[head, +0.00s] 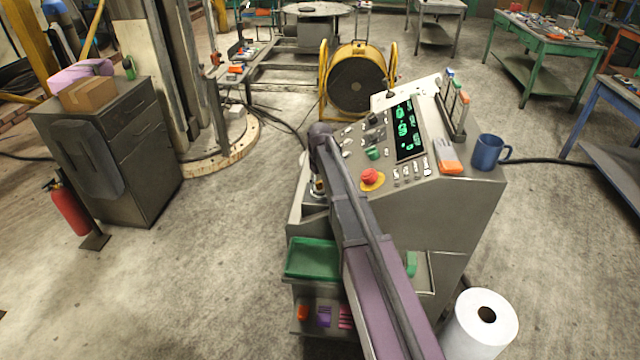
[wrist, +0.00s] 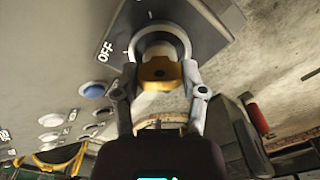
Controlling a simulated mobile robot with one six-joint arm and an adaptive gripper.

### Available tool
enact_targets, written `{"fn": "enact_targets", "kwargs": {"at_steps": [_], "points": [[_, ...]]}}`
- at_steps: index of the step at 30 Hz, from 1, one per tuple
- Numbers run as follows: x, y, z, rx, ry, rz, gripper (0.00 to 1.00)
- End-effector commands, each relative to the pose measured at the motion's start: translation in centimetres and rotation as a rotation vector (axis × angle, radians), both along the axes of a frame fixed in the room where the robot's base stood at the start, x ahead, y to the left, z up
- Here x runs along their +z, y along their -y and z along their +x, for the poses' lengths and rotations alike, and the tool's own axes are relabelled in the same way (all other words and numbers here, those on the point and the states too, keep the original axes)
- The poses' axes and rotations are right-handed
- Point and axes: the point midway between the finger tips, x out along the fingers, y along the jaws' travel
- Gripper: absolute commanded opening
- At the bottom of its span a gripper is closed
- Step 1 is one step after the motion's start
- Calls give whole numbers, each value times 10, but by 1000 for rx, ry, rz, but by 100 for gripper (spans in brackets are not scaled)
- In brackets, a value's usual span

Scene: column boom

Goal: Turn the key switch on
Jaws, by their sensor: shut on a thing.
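The key switch (wrist: 164,40) shows in the wrist view as a pale round collar on a dark grey plate, with the word OFF printed to its left and tick marks around it. Its yellow key (wrist: 160,76) stands in front of the collar. My gripper (wrist: 160,70) has one finger on each side of the key and is shut on it. In the head view my gripper (head: 318,188) is at the left edge of the grey control console (head: 462,195). My arm largely hides the switch there.
The console top carries a red mushroom button (head: 370,175), a green-lit display (head: 404,128) and several small switches. A blue mug (head: 487,152) and an orange-and-white item (head: 448,160) stand at its right. A white paper roll (head: 480,325) is at the lower right.

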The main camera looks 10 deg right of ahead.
Motion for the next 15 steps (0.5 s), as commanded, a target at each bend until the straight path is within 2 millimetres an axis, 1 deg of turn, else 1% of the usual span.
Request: {"fn": "enact_targets", "kwargs": {"at_steps": [8, 15], "points": [[0, 0, -1, -39, -2, 0, 6], [-1, 0, -1, -154, -2, 0, 6]]}}
